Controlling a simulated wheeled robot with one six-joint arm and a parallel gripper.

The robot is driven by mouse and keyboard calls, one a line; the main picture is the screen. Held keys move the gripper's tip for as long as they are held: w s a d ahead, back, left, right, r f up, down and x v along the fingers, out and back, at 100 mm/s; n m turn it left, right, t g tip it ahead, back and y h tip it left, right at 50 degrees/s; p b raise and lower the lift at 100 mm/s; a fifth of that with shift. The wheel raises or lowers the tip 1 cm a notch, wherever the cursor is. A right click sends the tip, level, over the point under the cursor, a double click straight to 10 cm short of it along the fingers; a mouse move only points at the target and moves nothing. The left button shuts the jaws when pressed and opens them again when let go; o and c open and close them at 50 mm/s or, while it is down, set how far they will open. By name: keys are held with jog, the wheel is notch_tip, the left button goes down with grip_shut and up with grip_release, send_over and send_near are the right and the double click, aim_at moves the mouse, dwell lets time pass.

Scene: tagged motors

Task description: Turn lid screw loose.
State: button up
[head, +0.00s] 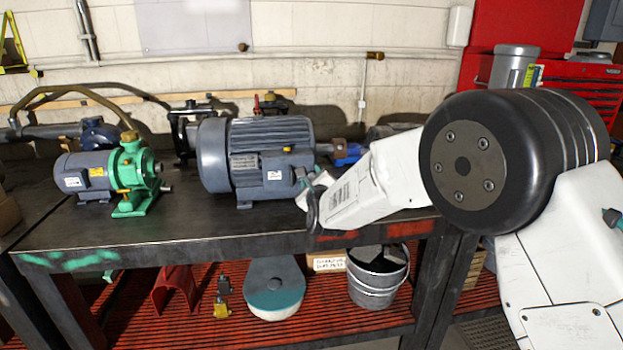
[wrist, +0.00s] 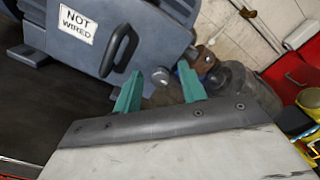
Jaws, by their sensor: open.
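A large grey ribbed motor (head: 258,150) stands on the dark workbench, with a terminal box on its right end. In the wrist view the motor's grey housing (wrist: 85,30) fills the upper left, with a white "NOT WIRED" tag (wrist: 76,24) and a black loop handle (wrist: 119,50). My gripper (head: 309,177) is at the motor's right end; its teal fingers (wrist: 160,70) are apart with no held thing visible between them. The left finger is just below the handle in the picture; I cannot tell whether they touch.
A green pump with a grey motor (head: 110,170) stands to the left on the bench (head: 180,228). A blue fitting (head: 347,155) lies behind my wrist. The bench front is mostly clear.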

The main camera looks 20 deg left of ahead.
grip_shut()
